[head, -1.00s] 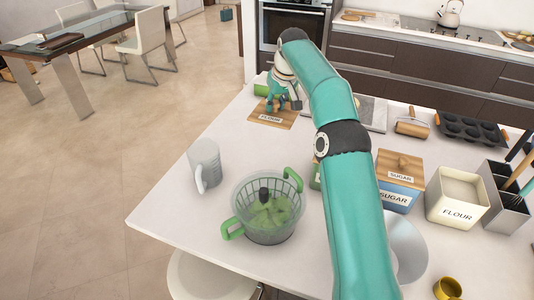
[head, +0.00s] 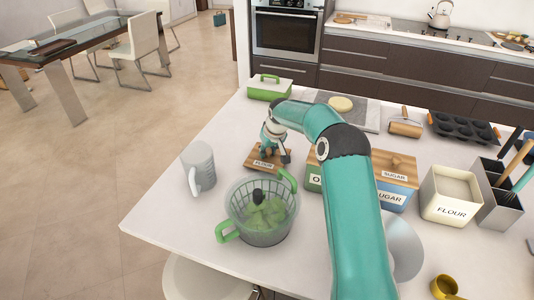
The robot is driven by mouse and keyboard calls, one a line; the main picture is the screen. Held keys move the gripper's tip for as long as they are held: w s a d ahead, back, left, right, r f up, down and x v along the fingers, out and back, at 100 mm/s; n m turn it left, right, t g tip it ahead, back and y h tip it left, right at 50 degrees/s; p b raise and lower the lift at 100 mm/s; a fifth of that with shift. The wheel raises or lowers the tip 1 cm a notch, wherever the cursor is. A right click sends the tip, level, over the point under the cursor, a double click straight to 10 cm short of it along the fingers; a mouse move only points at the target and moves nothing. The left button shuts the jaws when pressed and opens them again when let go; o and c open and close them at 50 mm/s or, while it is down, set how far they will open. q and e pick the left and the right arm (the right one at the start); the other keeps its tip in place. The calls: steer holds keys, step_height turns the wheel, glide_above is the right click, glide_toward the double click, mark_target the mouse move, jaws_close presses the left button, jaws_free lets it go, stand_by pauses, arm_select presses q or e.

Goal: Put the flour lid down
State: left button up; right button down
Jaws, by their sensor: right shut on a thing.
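The flour lid (head: 256,161) is a small wooden board with a white "FLOUR" label, at the middle left of the counter. My right gripper (head: 270,150) is shut on it from above. I cannot tell whether the lid touches the counter. The flour canister (head: 451,209), cream and square, stands open at the right with white flour inside. My left gripper is not in the head view.
A green-handled strainer bowl (head: 262,232) and a grey jug (head: 198,168) stand in front and left of the lid. The sugar canister (head: 396,196) is at the right. A green-and-white dish (head: 270,88) stands behind. The counter's left edge is close.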

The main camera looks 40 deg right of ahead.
steer(key=shift+f, duration=0.7)
steer(key=c, duration=0.9)
jaws_free()
steer(key=shift+f, duration=0.1)
steer(key=shift+s, duration=0.1)
